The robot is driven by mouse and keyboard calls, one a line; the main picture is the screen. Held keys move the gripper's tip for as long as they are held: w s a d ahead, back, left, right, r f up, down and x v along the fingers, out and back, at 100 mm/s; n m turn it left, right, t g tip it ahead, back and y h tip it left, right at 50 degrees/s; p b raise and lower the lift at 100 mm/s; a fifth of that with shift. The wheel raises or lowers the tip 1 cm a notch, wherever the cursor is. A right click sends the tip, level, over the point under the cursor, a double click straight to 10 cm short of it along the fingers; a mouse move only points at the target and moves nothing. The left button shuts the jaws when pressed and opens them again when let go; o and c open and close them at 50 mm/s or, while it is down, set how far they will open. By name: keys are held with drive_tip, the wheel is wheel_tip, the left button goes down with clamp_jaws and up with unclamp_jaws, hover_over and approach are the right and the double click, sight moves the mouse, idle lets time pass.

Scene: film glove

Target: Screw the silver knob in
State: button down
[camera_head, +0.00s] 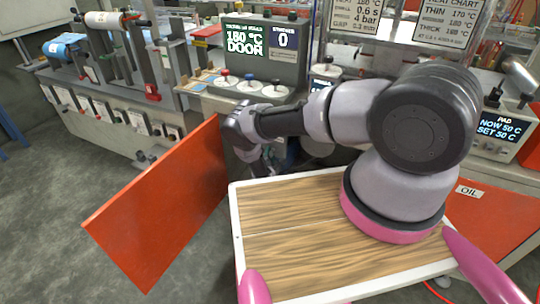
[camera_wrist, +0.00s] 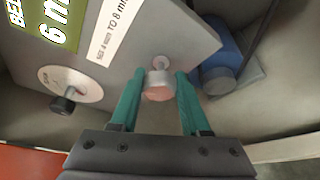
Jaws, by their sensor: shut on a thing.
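The silver knob (camera_wrist: 160,87) is a short cylinder with a pinkish sheen on its near face. In the wrist view it stands out on a stem from the lower edge of a grey panel (camera_wrist: 175,30). My gripper (camera_wrist: 160,76) has its two teal fingers on either side of the knob, shut on it. In the head view my arm reaches to the machine in the middle, and the knob and fingertips are hidden there. How deep the stem sits in the panel cannot be told.
A black knob on a white dial (camera_wrist: 64,102) is left of the silver knob, and a blue cylinder (camera_wrist: 218,68) is right. An orange panel (camera_head: 165,215) stands open at the left. A display box (camera_head: 262,48) reads 180 C and DOOR.

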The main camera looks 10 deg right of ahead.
drive_tip(key=m, duration=0.2)
drive_tip(key=m+t, duration=0.1)
drive_tip(key=m, duration=0.1)
drive_tip(key=shift+d+f+t, duration=0.1)
drive_tip(key=shift+f+t, duration=0.05)
drive_tip(key=shift+t, duration=0.15)
drive_tip(key=shift+m+t, duration=0.3)
drive_tip(key=shift+m, duration=0.2)
drive_tip(key=shift+c, duration=1.9)
unclamp_jaws()
drive_tip(key=shift+s, duration=0.1)
drive_tip(key=v, duration=1)
drive_tip(key=shift+s, duration=0.35)
drive_tip(key=shift+s, duration=0.1)
